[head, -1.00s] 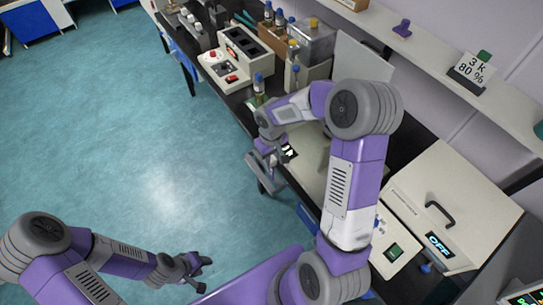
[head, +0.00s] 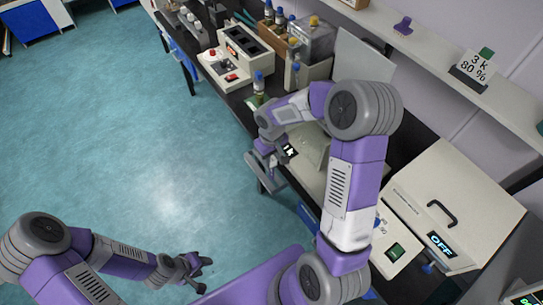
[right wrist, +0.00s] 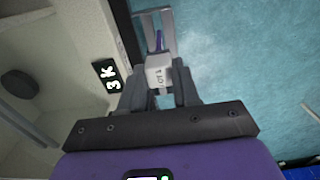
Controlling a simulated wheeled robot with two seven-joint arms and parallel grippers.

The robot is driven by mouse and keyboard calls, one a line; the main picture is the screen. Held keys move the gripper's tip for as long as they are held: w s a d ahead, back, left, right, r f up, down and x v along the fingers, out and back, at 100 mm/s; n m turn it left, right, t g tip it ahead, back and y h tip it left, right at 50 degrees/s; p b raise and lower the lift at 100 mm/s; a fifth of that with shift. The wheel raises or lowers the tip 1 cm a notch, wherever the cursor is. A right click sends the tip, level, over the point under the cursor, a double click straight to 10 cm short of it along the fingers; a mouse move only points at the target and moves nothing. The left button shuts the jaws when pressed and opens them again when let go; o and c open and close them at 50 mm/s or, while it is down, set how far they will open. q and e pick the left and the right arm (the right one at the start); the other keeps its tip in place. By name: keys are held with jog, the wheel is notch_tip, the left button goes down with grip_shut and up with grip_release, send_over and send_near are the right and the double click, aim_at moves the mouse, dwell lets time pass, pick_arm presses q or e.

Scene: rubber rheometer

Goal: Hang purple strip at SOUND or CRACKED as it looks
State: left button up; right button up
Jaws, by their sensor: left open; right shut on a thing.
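My right gripper (right wrist: 160,95) is shut on a pale block (right wrist: 157,72) with dark lettering. The lettering is too small to read surely. A narrow purple strip (right wrist: 159,40) shows just beyond the block, between grey rails. Its surface is too small to tell whether it has cracks. In the head view, the right gripper (head: 262,170) is over the bench's front edge, and what it holds is hard to make out. My left gripper (head: 197,268) is open and empty above the floor. I cannot make out places marked SOUND or CRACKED.
A black "3 K" label (right wrist: 107,75) is left of the right gripper. A cream box reading OFF (head: 460,205) stands at the bench's right. A control unit (head: 230,60) and bottles (head: 258,82) stand farther back.

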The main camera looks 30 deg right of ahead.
aim_at(271, 173)
jog(key=shift+f+b, duration=4.15)
jog(key=shift+f, duration=1)
jog(key=o, duration=1.1)
jog(key=shift+r, duration=0.15)
notch_tip(271, 173, up, 6)
jog(key=p, duration=0.5)
